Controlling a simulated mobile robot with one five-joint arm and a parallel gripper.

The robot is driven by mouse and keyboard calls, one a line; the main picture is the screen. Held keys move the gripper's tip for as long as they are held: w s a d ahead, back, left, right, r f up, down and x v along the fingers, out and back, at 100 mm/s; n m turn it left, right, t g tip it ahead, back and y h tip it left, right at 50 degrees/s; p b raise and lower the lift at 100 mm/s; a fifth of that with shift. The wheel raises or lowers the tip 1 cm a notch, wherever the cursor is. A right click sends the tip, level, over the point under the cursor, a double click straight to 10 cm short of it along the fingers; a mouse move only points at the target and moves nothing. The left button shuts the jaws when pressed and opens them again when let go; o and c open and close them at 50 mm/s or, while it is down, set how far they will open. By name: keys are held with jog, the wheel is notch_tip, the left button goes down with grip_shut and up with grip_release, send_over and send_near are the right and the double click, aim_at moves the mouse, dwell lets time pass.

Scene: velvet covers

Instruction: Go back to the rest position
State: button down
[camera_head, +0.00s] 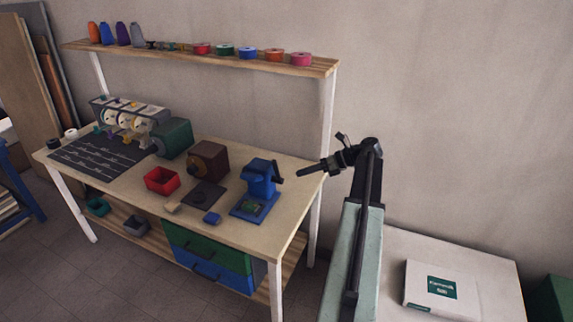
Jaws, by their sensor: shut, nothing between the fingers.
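My gripper (312,171) is at the end of my arm, right of the middle of the head view. It points left over the right end of the wooden workbench (122,175). Its fingers are shut and hold nothing. It is apart from the blue press-like device (260,182), which stands on the bench to its left. The arm bends at a dark joint above my pale green column.
A red bin (162,180), a brown machine (208,160) and a green machine (172,138) stand on the bench. A shelf (314,66) with spools and cones runs above. A white box (440,288) lies at lower right. The wall above my arm is bare.

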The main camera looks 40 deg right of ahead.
jog(key=w+a+f+n+g, duration=0.25)
jog(key=a+n, duration=0.25)
jog(key=a, duration=0.4)
jog(key=w+a+f+n+g+h, duration=0.1)
jog(key=w+a+f+n+g, duration=0.15)
jog(key=a+n, duration=0.45)
jog(key=w+a+f+n+g, duration=0.1)
jog(key=a+f+n, duration=0.2)
jog(key=a, duration=0.7)
jog(key=s+a+f+n+g+h, duration=0.1)
jog(key=a+n+h, duration=0.1)
jog(key=a+n, duration=0.4)
jog(key=s+a+f+n+g+h, duration=0.1)
jog(key=s+a+f+n+h, duration=0.1)
jog(key=a+n, duration=0.5)
jog(key=s+a+f+n+g+h, duration=0.1)
jog(key=a+n+h, duration=0.2)
jog(key=a+n, duration=0.3)
jog(key=shift+s+a+f, duration=0.3)
jog(key=shift+a+f, duration=0.1)
jog(key=shift+a, duration=1)
jog(key=shift+n, duration=0.3)
